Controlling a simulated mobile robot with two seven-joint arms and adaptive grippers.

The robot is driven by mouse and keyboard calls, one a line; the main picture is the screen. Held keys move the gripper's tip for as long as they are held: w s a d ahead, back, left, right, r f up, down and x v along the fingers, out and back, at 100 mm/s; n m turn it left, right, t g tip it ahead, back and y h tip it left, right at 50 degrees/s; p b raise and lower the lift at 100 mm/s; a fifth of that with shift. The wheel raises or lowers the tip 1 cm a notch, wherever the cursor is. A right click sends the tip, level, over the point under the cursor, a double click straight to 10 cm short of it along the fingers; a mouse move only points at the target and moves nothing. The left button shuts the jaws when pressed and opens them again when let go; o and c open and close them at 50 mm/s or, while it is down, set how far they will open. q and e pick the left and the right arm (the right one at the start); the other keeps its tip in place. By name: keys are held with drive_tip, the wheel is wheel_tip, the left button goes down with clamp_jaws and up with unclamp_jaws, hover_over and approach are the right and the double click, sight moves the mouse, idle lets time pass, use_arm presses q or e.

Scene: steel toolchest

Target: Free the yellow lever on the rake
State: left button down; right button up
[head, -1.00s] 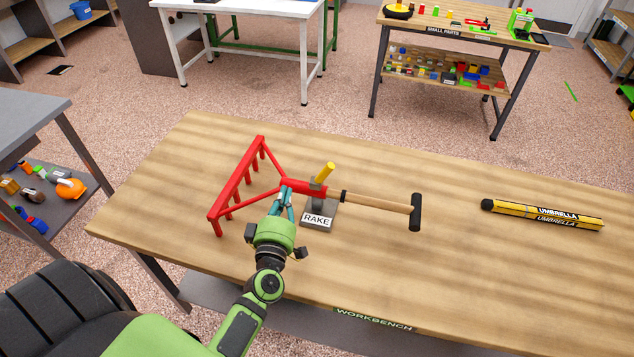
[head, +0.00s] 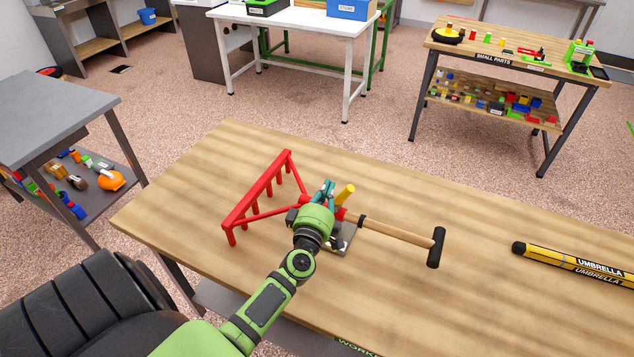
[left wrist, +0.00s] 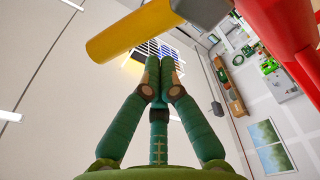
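The rake lies across a small grey stand (head: 346,238) on the workbench, with its red head (head: 262,195) at left and its wooden handle (head: 395,228) at right. The yellow lever (head: 345,194) sticks up at a slant from the stand's clamp. My left gripper (head: 327,186) is over the rake's red neck, just left of the lever. In the left wrist view the lever (left wrist: 130,32) and a red rake part (left wrist: 285,35) show above the fingertips (left wrist: 160,65), which are together with nothing seen between them. My gripper hides much of the clamp and label. My right gripper is not in view.
The bench top behind the rake is clear. A grey table (head: 60,105) stands at left. A white table (head: 300,22) and a small-parts table (head: 515,65) stand behind.

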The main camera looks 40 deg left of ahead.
sight(341, 197)
use_arm(q)
drive_tip(key=d, duration=0.1)
drive_tip(key=d+f+m, duration=0.1)
drive_tip(key=shift+d+m, duration=0.3)
drive_tip(key=shift+d, duration=0.05)
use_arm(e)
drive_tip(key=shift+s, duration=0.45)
use_arm(q)
drive_tip(key=shift+r, duration=0.1)
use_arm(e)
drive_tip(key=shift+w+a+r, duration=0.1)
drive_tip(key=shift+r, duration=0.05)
